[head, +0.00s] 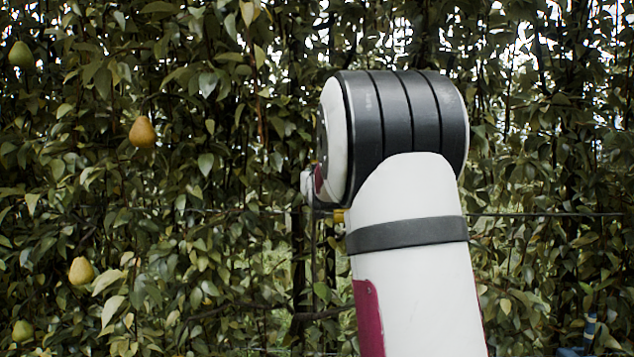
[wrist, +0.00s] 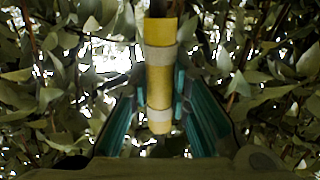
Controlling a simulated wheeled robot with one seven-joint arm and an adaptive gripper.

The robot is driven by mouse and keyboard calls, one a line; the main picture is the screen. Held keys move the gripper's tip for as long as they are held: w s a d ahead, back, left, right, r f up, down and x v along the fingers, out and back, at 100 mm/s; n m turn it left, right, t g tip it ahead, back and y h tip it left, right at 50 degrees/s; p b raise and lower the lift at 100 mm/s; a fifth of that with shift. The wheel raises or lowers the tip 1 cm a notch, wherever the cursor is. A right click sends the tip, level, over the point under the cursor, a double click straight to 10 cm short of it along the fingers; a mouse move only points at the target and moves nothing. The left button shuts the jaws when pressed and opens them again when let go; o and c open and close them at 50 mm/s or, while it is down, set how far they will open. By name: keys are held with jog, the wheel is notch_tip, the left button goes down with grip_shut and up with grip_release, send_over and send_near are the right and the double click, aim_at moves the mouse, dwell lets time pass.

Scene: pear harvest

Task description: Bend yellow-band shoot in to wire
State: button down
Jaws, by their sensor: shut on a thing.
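The yellow-band shoot (wrist: 160,85) stands upright in the middle of the wrist view, yellow with paler bands around it. My gripper (wrist: 160,98) is shut on it, with one teal-lined finger on each side. In the head view my arm hides the gripper and most of the shoot; only a small yellow patch (head: 339,215) shows at the arm's left edge, and I cannot tell whether it is the band. A thin dark wire (head: 545,214) runs level through the foliage right of my arm. The wrist view shows no clear wire, so its distance from the shoot cannot be told.
Dense leaves surround the gripper on both sides. Pears hang at the left: an orange-brown one (head: 142,132), a yellow one (head: 81,271) and green ones (head: 20,55) near the edge. A dark level branch or line (head: 322,313) runs low beside my arm.

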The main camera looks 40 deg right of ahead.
jog(key=shift+w+d+r+g+y, duration=0.1)
jog(key=shift+w+d+g+y, duration=0.2)
jog(key=shift+w+d, duration=0.6)
jog(key=shift+s+d, duration=0.1)
jog(key=c, duration=1.5)
grip_release()
jog(key=shift+d, duration=0.15)
jog(key=shift+o, duration=0.2)
jog(key=v, duration=1.2)
